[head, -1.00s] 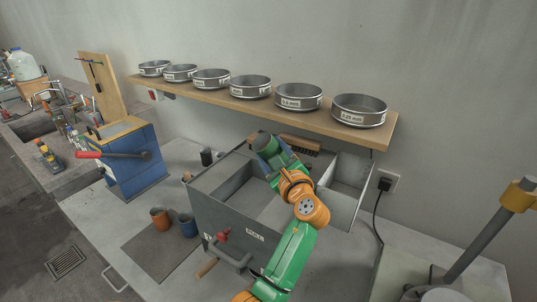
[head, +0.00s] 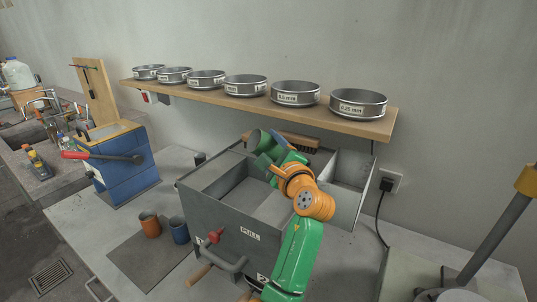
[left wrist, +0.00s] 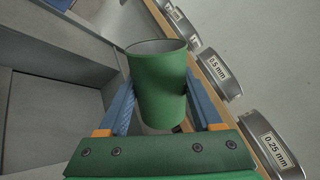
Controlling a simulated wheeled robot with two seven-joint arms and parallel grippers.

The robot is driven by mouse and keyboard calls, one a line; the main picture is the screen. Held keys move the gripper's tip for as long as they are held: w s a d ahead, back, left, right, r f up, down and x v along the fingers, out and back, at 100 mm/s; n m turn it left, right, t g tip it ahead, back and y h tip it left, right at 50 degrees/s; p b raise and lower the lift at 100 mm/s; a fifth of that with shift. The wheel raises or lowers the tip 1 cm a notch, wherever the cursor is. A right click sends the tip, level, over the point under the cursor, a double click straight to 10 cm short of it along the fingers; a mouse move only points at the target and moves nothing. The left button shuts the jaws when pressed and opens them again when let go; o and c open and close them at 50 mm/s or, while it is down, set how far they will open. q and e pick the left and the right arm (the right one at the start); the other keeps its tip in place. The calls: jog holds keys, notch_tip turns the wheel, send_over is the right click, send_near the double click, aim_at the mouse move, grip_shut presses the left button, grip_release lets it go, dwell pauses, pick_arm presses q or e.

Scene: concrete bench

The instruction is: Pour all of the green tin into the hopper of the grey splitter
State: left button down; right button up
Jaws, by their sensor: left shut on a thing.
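The green tin (head: 257,138) is held over the back of the grey splitter (head: 222,222) in the head view, tilted. In the left wrist view the tin (left wrist: 160,90) stands between the two blue fingers of my left gripper (left wrist: 161,98), which is shut on it. Its open rim and part of a grey inner wall show; I cannot tell what it holds. The splitter is an open-topped metal box with a PULL label, a red knob and a front handle. My arm hides part of its top. I see no material falling. My right gripper is not in view.
A wooden shelf (head: 250,103) with several sieves runs along the wall close behind the tin. A brush (head: 297,140) lies behind the splitter. An orange cup (head: 150,224) and a blue cup (head: 180,231) stand on a dark mat at left. A blue box (head: 122,168) stands further left.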

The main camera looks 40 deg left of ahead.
pick_arm(q)
jog(key=shift+f+n+b, duration=0.3)
jog(key=shift+n+b, duration=0.3)
jog(key=shift+b, duration=0.25)
jog(key=n+b, duration=0.1)
jog(key=f+n+b, duration=0.1)
jog(key=n, duration=0.1)
jog(key=n+b, duration=0.1)
jog(key=shift+s+a+f, duration=0.15)
jog(key=shift+s+f, duration=0.05)
jog(key=shift+f, duration=0.05)
jog(key=shift+s+n+b, duration=0.1)
jog(key=shift+n+b, duration=0.45)
jog(key=shift+n, duration=0.15)
jog(key=n, duration=0.2)
jog(key=n+b, duration=0.1)
jog(key=shift+s+a+r, duration=0.25)
jog(key=shift+s, duration=0.15)
jog(key=shift+s+a+r+n, duration=0.15)
jog(key=shift+r+n, duration=0.15)
jog(key=shift+n, duration=0.2)
jog(key=shift+s+a+r+n, duration=0.1)
jog(key=shift+s+r+n, duration=0.25)
jog(key=shift+n, duration=0.65)
